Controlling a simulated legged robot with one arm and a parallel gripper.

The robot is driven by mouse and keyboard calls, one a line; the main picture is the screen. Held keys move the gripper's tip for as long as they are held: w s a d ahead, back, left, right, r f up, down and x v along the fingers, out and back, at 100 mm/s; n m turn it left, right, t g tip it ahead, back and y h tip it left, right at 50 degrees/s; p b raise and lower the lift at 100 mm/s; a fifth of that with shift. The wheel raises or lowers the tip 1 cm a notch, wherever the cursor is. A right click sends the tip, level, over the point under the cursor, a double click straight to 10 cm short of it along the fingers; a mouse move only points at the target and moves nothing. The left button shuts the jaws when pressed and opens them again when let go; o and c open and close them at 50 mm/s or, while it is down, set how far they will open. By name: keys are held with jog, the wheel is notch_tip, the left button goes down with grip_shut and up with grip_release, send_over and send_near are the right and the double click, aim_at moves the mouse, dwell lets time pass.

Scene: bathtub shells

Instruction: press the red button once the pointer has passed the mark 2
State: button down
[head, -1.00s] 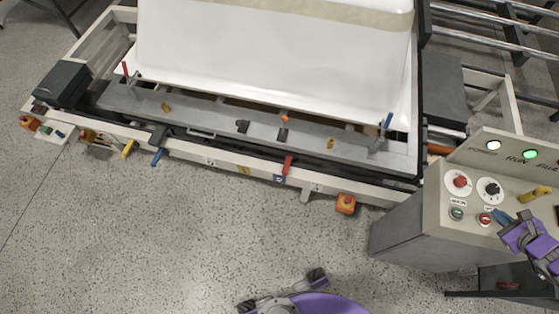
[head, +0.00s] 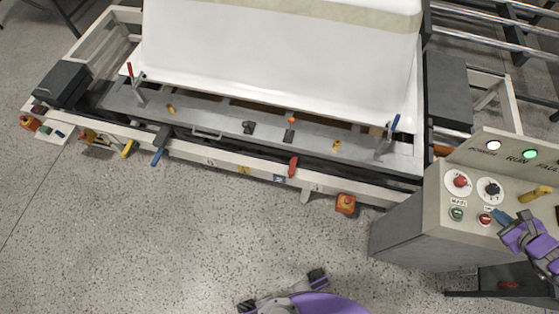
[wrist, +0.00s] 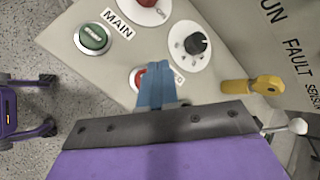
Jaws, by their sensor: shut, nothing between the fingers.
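The red button (head: 484,219) is on the sloped control panel (head: 432,195). In the wrist view the red button (wrist: 138,78) is partly hidden behind my gripper (wrist: 155,66). My gripper (head: 495,213) is shut and empty, its blue fingertips right beside and over the button; I cannot tell whether they touch it. A red pointer (head: 293,166) hangs at the front of the grey carriage (head: 225,120) under the white tub shell (head: 280,55). It is right of the blue mark (head: 279,178) on the white front rail; the mark's figure is too small to read surely.
A green button (head: 456,214), a red knob (head: 460,181), a black dial (head: 491,189) and a yellow switch (head: 535,194) crowd the panel. White and green lamps are lit above. An orange stop box (head: 346,204) is on the frame.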

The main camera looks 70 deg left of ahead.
jog(key=shift+f, duration=0.1)
jog(key=shift+f+b, duration=1.05)
jog(key=shift+f, duration=0.3)
jog(key=shift+r, duration=0.2)
notch_tip(320, 180, up, 7)
jog(key=p, duration=0.4)
jog(key=shift+f+p, duration=0.15)
jog(key=shift+p, duration=0.2)
